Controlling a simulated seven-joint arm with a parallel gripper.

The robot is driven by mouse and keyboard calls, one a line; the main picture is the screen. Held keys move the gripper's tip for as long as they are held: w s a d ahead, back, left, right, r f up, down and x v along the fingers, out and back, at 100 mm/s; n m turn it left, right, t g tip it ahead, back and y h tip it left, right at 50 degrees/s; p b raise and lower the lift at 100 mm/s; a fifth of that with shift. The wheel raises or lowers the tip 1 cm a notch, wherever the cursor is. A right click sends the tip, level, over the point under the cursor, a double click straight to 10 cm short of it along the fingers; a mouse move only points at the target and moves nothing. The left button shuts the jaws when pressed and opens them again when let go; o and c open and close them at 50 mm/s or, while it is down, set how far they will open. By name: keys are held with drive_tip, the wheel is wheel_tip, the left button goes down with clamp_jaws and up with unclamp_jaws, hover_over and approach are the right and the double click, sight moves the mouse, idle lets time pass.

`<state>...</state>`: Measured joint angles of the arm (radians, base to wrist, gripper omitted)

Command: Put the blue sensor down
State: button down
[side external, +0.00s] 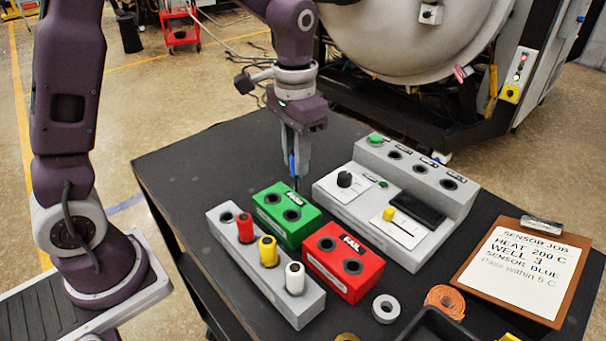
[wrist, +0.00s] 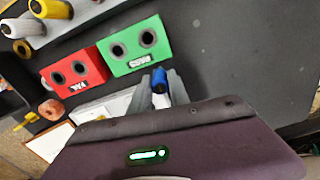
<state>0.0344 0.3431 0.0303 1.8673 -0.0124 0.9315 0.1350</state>
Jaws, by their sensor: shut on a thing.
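The blue sensor (side external: 292,165) is held upright between the fingers of my gripper (side external: 295,160), its thin dark probe pointing down. In the wrist view the sensor's blue top (wrist: 159,80) shows between the two grey fingers (wrist: 160,88). My gripper is above the black table behind the green block (side external: 287,213), which has two empty holes. Whether the probe tip touches anything is unclear. The red FAIL block (side external: 343,262) also has two empty holes. The grey rack (side external: 225,237) holds red, yellow and white sensors and has one empty hole at its far end.
A grey heater unit (side external: 380,205) with a row of wells, a knob and a yellow switch stands to the right. A clipboard (side external: 525,270) reads well 3, sensor blue. A grey ring (side external: 386,308) and an orange coil (side external: 445,300) lie in front. The table's back left (side external: 190,170) is clear.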

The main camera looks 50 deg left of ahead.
drive_tip(key=shift+f, duration=1.45)
drive_tip(key=shift+f, duration=0.15)
drive_tip(key=c, duration=1.2)
unclamp_jaws()
drive_tip(key=shift+c, duration=0.2)
